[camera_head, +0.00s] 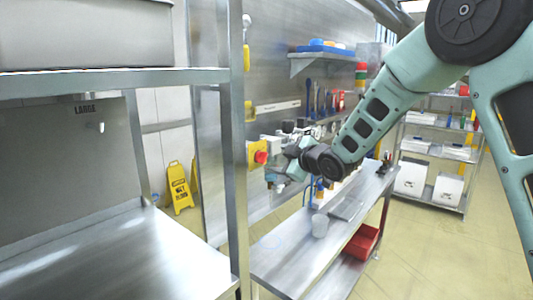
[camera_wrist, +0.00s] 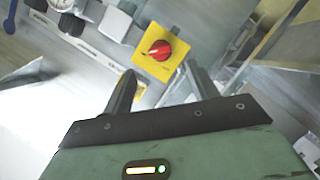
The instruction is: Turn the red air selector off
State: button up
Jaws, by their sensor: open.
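The red air selector (camera_head: 261,157) is a round red knob on a square yellow plate, fixed to the metal wall just right of the steel post. In the wrist view the red knob (camera_wrist: 160,50) sits at top centre on its yellow plate, with a pale mark across it. My gripper (camera_head: 272,164) is close to the knob in the head view, partly hidden by my wrist. In the wrist view my gripper (camera_wrist: 157,78) is open and empty. Its two dark fingers point toward the plate, one on each side of the knob's line.
A steel rack (camera_head: 232,140) is close on the left. A pressure gauge (camera_wrist: 61,4) and valve are beside the yellow plate. A yellow floor sign (camera_head: 180,188) stands behind.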

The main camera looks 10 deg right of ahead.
aim_at(265, 158)
jog(key=p+x, duration=0.3)
jog(key=x, duration=0.5)
jog(key=shift+w, duration=0.1)
jog(key=c, duration=1)
